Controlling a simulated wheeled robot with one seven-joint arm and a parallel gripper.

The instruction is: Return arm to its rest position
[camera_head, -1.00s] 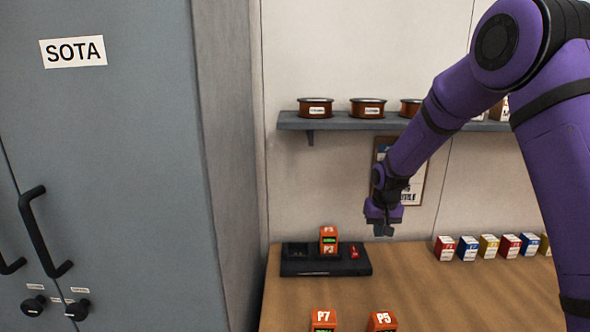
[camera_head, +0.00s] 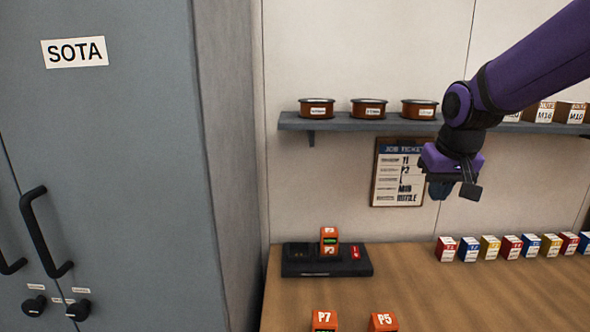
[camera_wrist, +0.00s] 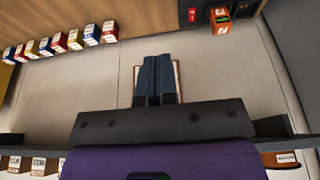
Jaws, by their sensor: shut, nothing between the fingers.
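My gripper (camera_head: 455,189) hangs in front of the wall at the right of the head view, above the workbench and just below the shelf's height. In the wrist view the two dark fingers of my gripper (camera_wrist: 157,80) lie side by side, shut with nothing between them. My purple arm reaches in from the upper right. The gripper is apart from the bench and everything on it. Its fingers cover part of the job ticket in the wrist view.
A shelf (camera_head: 350,124) carries brown tins and boxes. A job ticket (camera_head: 398,185) hangs below. The bench (camera_head: 440,300) holds a black dock (camera_head: 300,268) with orange block P3 (camera_head: 329,241), blocks P7 (camera_head: 324,319) and P5 (camera_head: 383,321), and several coloured boxes. A grey SOTA cabinet (camera_head: 110,150) stands left.

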